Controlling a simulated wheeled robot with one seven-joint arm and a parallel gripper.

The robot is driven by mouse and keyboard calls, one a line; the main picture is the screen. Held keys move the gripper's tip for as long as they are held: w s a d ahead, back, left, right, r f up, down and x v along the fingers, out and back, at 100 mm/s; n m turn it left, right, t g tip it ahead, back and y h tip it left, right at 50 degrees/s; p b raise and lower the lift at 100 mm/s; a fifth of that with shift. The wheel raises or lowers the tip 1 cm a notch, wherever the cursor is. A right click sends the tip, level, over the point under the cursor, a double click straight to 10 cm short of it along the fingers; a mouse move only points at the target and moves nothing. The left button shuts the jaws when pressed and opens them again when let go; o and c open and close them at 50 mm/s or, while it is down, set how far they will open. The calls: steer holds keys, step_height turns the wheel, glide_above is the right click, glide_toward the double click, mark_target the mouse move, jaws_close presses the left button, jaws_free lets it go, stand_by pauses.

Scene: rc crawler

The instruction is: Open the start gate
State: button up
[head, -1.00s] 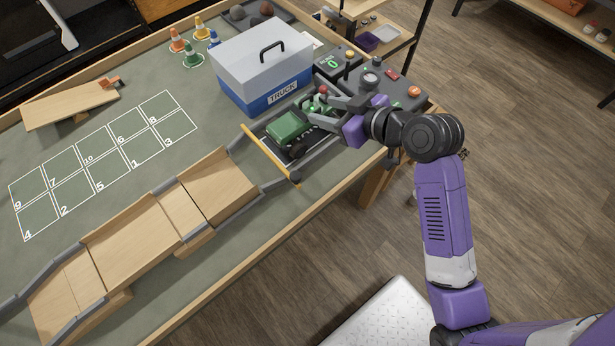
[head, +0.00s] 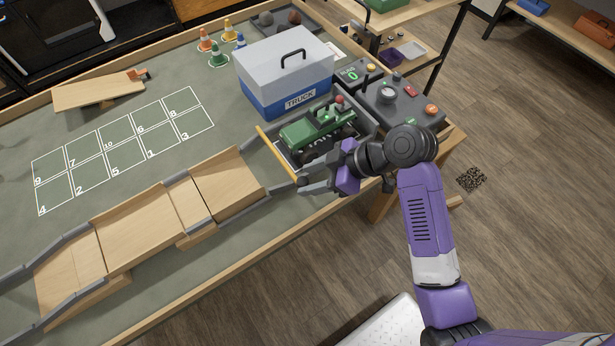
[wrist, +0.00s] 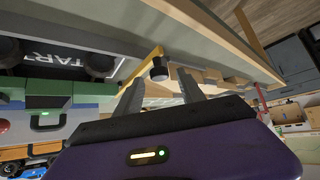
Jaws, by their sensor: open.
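The start gate (head: 275,153) is a yellow bar lying across the lane, down between the green crawler (head: 315,127) and the wooden ramp (head: 222,180). Its near end meets my gripper (head: 302,183) at the lane's near side. In the wrist view the yellow gate (wrist: 143,65) ends at a dark round knob (wrist: 159,69). My gripper (wrist: 158,82) is open, its two fingertips on either side of that knob. I cannot tell whether they touch it. The crawler stands on the dark start pad behind the gate.
Grey rails (head: 280,189) edge the lane near my gripper. The blue and white truck box (head: 288,75) stands behind the crawler. A control box (head: 396,103) with buttons and a smaller counter box (head: 353,74) sit to the right.

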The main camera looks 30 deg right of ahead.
steer(key=shift+w+a+f, duration=0.3)
steer(key=shift+a+f, duration=0.05)
steer(key=shift+f, duration=0.1)
jaws_close()
stand_by(1.2)
